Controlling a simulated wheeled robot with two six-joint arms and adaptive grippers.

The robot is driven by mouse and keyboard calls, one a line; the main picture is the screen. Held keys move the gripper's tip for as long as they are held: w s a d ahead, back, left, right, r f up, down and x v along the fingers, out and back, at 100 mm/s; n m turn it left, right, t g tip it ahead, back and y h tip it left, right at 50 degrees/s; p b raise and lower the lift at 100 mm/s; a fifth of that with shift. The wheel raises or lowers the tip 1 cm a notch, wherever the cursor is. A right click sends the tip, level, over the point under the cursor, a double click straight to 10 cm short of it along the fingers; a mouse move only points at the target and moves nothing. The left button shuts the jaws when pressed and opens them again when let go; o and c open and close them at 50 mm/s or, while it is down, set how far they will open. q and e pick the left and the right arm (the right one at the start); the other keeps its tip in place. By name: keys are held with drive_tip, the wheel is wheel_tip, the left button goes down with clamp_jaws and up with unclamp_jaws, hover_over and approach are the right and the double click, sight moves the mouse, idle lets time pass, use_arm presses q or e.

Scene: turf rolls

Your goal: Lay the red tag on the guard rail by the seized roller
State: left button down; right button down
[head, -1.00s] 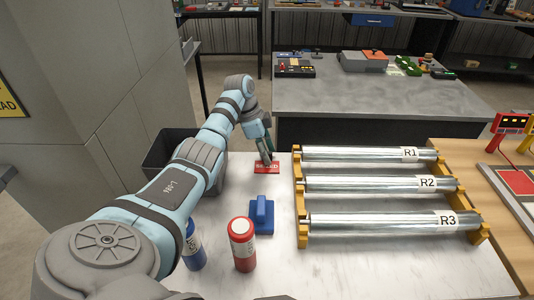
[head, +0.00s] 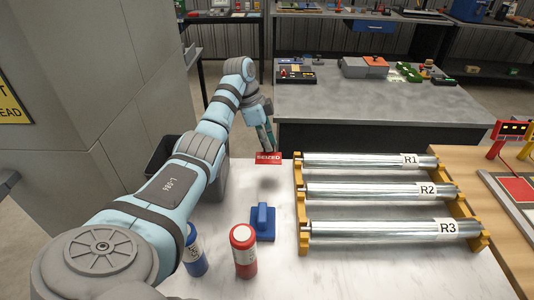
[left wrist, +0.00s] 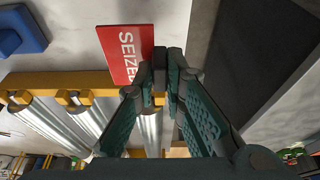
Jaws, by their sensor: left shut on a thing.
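The red tag (head: 268,157), marked SEIZED, is held in my left gripper (head: 271,148) above the back edge of the white table. The left wrist view shows the tag (left wrist: 126,53) at the fingertips, with my left gripper (left wrist: 160,88) shut on its edge. Three silver rollers labelled R1 (head: 350,160), R2 (head: 360,190) and R3 (head: 380,228) lie between two yellow guard rails. The left rail (head: 299,200) is right of the tag, apart from it; the right rail (head: 460,207) is farther off. Which roller is seized does not show. My right gripper is not in view.
A blue block with a handle (head: 263,222), a red canister (head: 243,250) and a blue canister (head: 195,250) stand left of the rollers. A dark bin (head: 165,150) is behind my left arm. A red device (head: 510,132) is at right.

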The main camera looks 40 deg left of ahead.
use_arm(q)
wheel_tip(320, 180, up, 8)
drive_tip(key=p, duration=0.2)
drive_tip(key=shift+r+p, duration=0.25)
drive_tip(key=shift+p, duration=0.05)
wheel_tip(320, 180, up, 5)
drive_tip(key=p, duration=0.5)
drive_tip(key=shift+r, duration=0.1)
